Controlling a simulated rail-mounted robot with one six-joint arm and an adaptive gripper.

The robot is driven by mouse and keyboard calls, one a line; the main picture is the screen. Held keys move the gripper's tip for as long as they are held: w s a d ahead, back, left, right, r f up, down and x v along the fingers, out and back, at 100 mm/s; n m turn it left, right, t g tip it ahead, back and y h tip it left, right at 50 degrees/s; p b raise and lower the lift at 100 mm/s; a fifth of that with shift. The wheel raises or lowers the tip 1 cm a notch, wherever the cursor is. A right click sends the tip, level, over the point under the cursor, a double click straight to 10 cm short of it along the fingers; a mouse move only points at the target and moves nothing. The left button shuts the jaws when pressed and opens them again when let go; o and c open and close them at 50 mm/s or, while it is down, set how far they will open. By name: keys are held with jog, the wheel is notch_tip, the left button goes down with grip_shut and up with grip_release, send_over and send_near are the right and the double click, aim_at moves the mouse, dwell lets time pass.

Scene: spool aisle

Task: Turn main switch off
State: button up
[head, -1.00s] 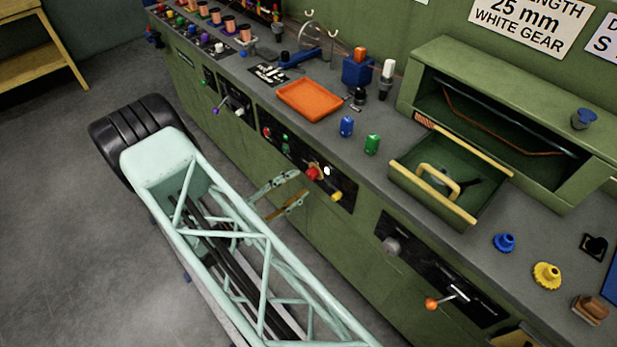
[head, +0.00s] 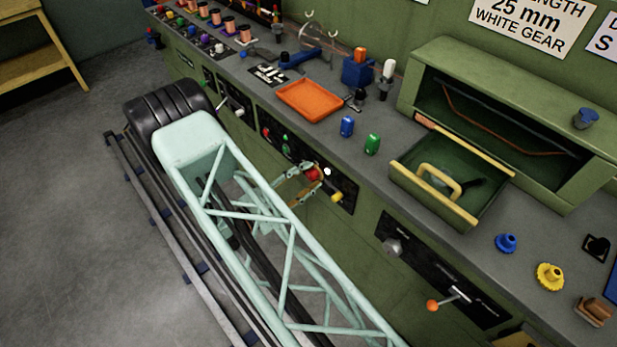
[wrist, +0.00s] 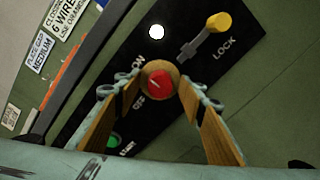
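The main switch is a red knob (wrist: 160,85) with a white mark on a tan round base, between ON and OFF labels on a black panel (wrist: 205,70). It also shows in the head view (head: 312,173) on the bench front. My gripper (wrist: 158,77) is open, its tan-padded fingers on either side of the knob. I cannot tell whether the pads touch it. In the head view my gripper (head: 303,184) is right at the knob and partly covers the panel.
A lit white lamp (wrist: 156,31) and a yellow-handled lever (wrist: 218,22) marked LOCK sit close to the knob. A green button (wrist: 113,141) is below left. An open drawer (head: 470,222) juts out above, to the right. An orange tray (head: 310,99) lies on the bench.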

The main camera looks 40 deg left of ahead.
jog(key=c, duration=0.8)
jog(key=shift+c, duration=0.2)
jog(key=shift+n, duration=0.5)
jog(key=n, duration=0.6)
jog(key=shift+n, duration=0.4)
jog(key=n, duration=0.5)
jog(key=shift+p, duration=0.3)
jog(key=shift+a+n+p, duration=0.1)
jog(key=shift+n+p, duration=0.2)
jog(key=shift+n, duration=2.3)
